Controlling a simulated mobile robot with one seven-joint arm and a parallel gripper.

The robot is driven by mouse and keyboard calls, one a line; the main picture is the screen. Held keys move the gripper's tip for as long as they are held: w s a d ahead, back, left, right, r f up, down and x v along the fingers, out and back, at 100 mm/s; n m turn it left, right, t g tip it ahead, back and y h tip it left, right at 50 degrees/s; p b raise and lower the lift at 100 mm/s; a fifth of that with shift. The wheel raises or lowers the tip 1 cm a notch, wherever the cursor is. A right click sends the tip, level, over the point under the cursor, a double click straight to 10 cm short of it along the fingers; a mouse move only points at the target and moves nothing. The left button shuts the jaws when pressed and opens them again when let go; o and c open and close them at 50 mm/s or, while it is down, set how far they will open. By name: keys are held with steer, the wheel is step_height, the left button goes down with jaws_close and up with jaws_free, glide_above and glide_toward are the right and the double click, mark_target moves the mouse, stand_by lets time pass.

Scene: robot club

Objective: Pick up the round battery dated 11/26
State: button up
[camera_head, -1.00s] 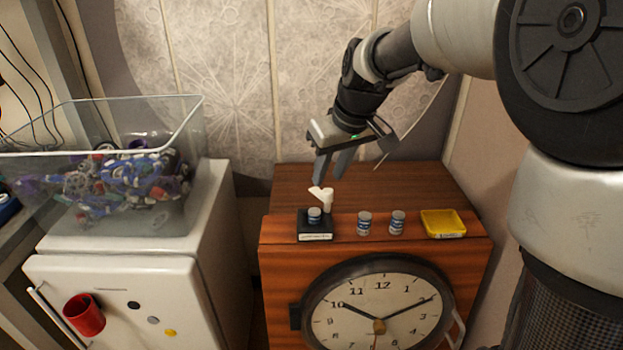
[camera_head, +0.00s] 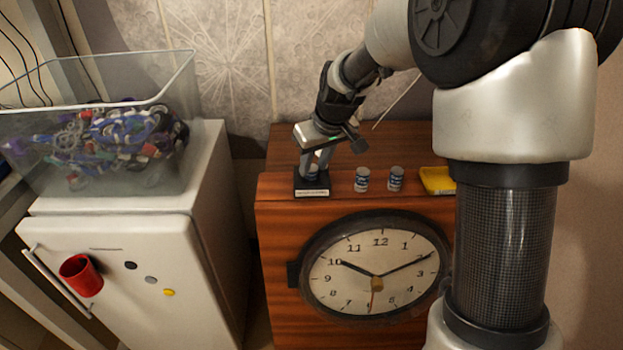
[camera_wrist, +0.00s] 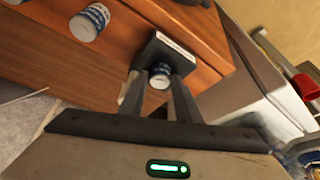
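Three round batteries with silver tops and blue-white labels stand along the front edge of a wooden cabinet. The left battery (camera_wrist: 160,76) stands on a small black stand (camera_head: 312,189) with a pale front label. The middle battery (camera_head: 361,180) and the right battery (camera_head: 396,179) stand on the wood. The middle battery also shows in the wrist view (camera_wrist: 88,23). No date is readable. My gripper (camera_head: 315,166) is lowered at the stand, pointing down. In the wrist view its open fingers (camera_wrist: 158,88) lie either side of the left battery, with apparent gaps; contact is unclear.
A yellow tray (camera_head: 436,182) lies right of the batteries, partly behind my arm. A big clock (camera_head: 375,264) is on the cabinet (camera_head: 275,215) front. A white fridge (camera_head: 130,240) with a clear bin (camera_head: 60,115) stands left. Bare wood lies behind the batteries.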

steer(key=shift+w+a+f, duration=0.1)
steer(key=shift+w+f, duration=0.1)
steer(key=shift+f, duration=0.25)
jaws_close()
